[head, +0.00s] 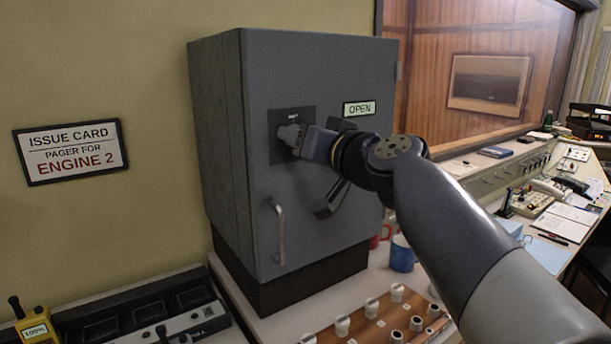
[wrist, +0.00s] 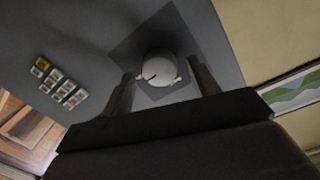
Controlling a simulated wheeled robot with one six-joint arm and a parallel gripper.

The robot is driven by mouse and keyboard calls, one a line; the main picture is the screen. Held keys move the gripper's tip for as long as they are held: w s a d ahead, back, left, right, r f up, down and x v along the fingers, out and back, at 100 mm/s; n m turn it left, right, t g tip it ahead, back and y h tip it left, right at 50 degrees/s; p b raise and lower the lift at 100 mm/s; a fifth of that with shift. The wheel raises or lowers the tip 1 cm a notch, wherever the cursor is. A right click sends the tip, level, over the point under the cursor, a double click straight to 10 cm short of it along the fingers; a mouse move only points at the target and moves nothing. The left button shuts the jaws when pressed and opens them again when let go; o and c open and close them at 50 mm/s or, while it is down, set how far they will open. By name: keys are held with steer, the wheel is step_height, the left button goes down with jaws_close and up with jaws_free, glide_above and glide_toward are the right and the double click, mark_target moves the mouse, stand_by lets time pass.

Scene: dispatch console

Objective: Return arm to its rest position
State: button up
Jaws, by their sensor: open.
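My arm (head: 440,210) reaches from the lower right to the front of a grey metal cabinet (head: 330,80). My gripper (head: 290,134) is at the dark square plate (head: 306,112) on the cabinet door. In the wrist view my gripper (wrist: 160,92) is open, with one dark finger on each side of a round pale knob (wrist: 159,70) on that plate. I cannot tell whether the fingers touch the knob. In the head view the gripper hides most of the knob.
The door has a handle (head: 279,230) and an OPEN label (head: 359,108). Below stand a wooden panel with white knobs (head: 375,322), a blue mug (head: 402,254), a red mug (head: 376,238) and a yellow device (head: 35,327). A desk with a phone (head: 550,188) is at right.

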steer(key=shift+n+p, duration=0.6)
steer(key=shift+n, duration=2.4)
steer(key=shift+s+d, duration=0.15)
steer(key=shift+s, duration=0.2)
steer(key=shift+f, duration=0.1)
